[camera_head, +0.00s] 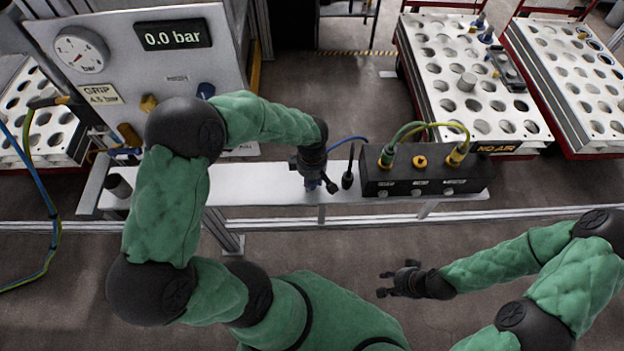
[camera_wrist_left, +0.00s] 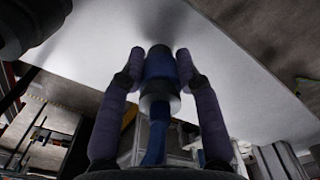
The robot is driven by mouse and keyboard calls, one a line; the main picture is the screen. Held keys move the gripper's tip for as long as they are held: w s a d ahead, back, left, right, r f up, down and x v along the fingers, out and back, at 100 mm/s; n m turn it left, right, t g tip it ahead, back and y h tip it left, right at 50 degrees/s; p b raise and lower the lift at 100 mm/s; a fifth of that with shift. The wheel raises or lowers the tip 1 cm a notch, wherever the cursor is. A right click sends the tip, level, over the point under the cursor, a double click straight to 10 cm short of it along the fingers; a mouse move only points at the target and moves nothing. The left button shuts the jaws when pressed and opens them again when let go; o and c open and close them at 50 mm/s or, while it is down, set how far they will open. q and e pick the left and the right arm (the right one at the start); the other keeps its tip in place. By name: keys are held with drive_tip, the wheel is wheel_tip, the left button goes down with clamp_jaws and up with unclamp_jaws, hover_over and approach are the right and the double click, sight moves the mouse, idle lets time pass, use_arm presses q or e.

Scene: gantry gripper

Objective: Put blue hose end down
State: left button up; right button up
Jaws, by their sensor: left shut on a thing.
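The blue hose end (camera_wrist_left: 158,66) is a blue fitting with a grey collar, between the two fingers of my left gripper (camera_wrist_left: 160,58) in the left wrist view. The gripper is shut on it. The blue hose (camera_wrist_left: 154,145) runs from the collar back toward the wrist. In the head view my left gripper (camera_head: 320,184) points down over the white shelf (camera_head: 255,182), left of the black port box; the fitting is mostly hidden there and contact with the shelf cannot be told. A bit of blue hose (camera_head: 347,141) shows beside the wrist. My right gripper (camera_head: 386,283) is open and empty.
The black port box (camera_head: 425,179) carries a green connector (camera_head: 387,157), a yellow one (camera_head: 457,154) and a yellow part between. A slim black upright piece (camera_head: 348,172) stands beside my left gripper. The gauge panel (camera_head: 200,60) reads 0.0 bar. The shelf's left stretch is mostly bare.

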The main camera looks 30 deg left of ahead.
use_arm(q)
drive_tip(key=shift+f, duration=0.2)
drive_tip(key=o, duration=1.1)
drive_tip(key=shift+o, duration=0.2)
drive_tip(key=shift+r, duration=0.15)
drive_tip(key=shift+r, duration=0.3)
wheel_tip(320, 180, up, 12)
drive_tip(key=p, duration=0.2)
drive_tip(key=shift+f, duration=0.2)
